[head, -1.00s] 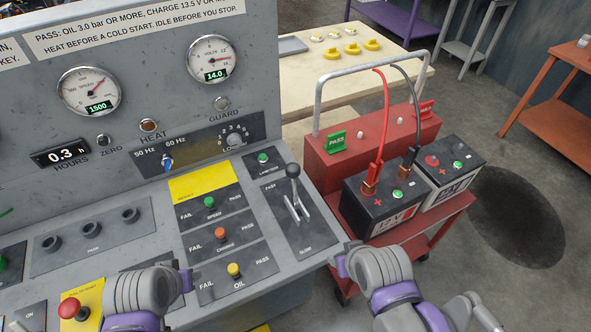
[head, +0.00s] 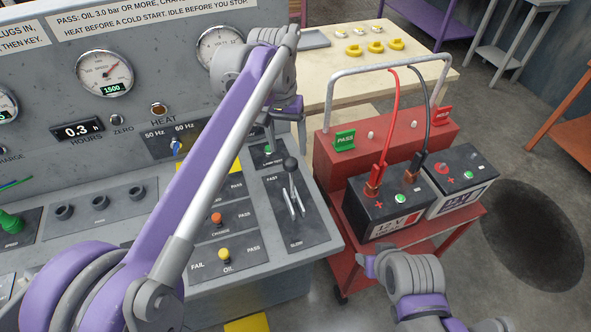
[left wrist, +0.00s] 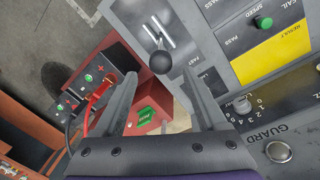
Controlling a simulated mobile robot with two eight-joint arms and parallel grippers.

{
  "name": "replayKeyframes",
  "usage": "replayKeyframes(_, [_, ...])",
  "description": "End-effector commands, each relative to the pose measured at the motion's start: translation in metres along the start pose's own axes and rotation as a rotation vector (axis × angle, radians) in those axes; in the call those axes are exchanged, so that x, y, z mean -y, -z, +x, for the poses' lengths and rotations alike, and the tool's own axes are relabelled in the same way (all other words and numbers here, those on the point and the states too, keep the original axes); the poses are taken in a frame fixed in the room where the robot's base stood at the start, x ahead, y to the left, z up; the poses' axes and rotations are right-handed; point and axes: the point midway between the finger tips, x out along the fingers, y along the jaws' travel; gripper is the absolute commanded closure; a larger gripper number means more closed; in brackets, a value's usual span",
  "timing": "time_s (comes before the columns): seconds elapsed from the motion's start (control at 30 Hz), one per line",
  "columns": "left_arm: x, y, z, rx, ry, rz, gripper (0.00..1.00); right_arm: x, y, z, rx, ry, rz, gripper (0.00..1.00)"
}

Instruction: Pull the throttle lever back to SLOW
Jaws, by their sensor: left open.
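The throttle lever (head: 290,164) has a black ball knob on a metal shaft. It stands in a slotted dark plate (head: 301,222) marked FAST at the far end and SLOW at the near end. Its knob is towards the FAST end. My left gripper (head: 284,138) is above and just beyond the lever, partly hidden by its own arm. In the left wrist view its open fingers (left wrist: 160,82) point towards the knob (left wrist: 162,62), which shows between and just past the tips. I cannot tell if they touch. My right gripper (head: 368,264) is at the lower right, fingers not clear.
A red cart (head: 440,235) with two batteries (head: 388,208) stands right of the console, with red and black cables rising from one. A pale table (head: 400,75) is behind.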

Motion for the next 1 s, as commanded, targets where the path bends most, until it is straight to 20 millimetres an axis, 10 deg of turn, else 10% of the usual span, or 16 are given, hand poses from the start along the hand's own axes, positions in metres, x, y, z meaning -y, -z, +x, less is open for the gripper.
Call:
replayKeyframes(0.5, [0.0,0.0,0.088,-0.001,0.0,-0.001,0.26,0.0,-0.008,0.006,0.008,0.0,0.0,0.5])
replayKeyframes(0.9, [0.0,0.0,0.097,-0.002,0.0,-0.001,0.26,0.0,-0.009,0.006,0.008,0.0,0.0,0.5])
replayKeyframes(1.0, [0.0,0.0,0.097,-0.002,0.0,-0.001,0.41,0.0,-0.009,0.006,0.008,0.0,0.0,0.5])
